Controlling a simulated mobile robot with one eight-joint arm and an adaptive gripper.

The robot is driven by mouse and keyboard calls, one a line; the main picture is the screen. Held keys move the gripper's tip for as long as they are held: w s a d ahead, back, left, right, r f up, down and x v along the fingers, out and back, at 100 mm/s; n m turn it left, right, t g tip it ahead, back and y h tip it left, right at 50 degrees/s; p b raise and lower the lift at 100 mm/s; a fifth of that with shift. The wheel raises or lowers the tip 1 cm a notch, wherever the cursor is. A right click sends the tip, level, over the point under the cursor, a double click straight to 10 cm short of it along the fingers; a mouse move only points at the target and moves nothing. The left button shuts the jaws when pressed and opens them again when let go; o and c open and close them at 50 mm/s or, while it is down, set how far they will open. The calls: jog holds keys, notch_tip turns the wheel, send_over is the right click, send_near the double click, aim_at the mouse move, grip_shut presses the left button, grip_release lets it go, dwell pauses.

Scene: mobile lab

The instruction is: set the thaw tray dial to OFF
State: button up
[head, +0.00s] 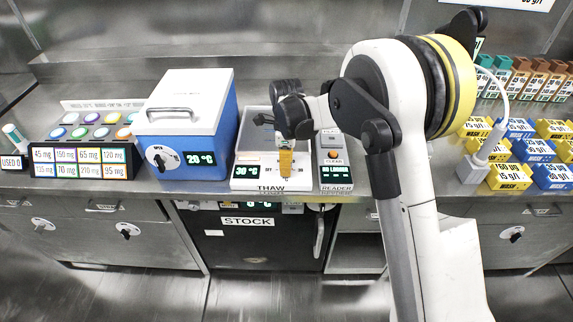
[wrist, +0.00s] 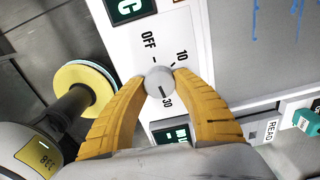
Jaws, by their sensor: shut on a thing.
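The thaw tray (head: 243,184) is a white unit on the bench, with a THAW label on its front and a display reading 30 °C. Its dial (wrist: 159,82) is a small round grey knob with OFF, 10 and 30 printed around it. In the wrist view the dark line on the knob points toward 30. My gripper (wrist: 161,79) is shut on the dial, with one yellow finger on each side. In the head view my gripper (head: 286,163) is at the tray's front face and hides the dial there.
A blue box with a white lid (head: 187,115) and its own dial stands left of the tray. The reader (head: 333,160) stands close on the right. The STOCK unit (head: 255,250) is below the bench. Yellow and blue blocks (head: 510,176) stand further right.

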jog(key=n, duration=0.4)
jog(key=shift+p, duration=0.35)
jog(key=n, duration=0.5)
jog(key=n+p, duration=0.1)
jog(key=n, duration=0.3)
jog(key=shift+w+a, duration=0.1)
jog(key=n, duration=0.8)
jog(key=shift+a+n, duration=0.1)
jog(key=shift+n, duration=0.2)
jog(key=n, duration=0.4)
jog(key=shift+n, duration=0.3)
jog(key=n, duration=0.4)
jog(key=shift+a+p, duration=0.1)
jog(key=shift+p, duration=0.2)
jog(key=shift+n, duration=2.2)
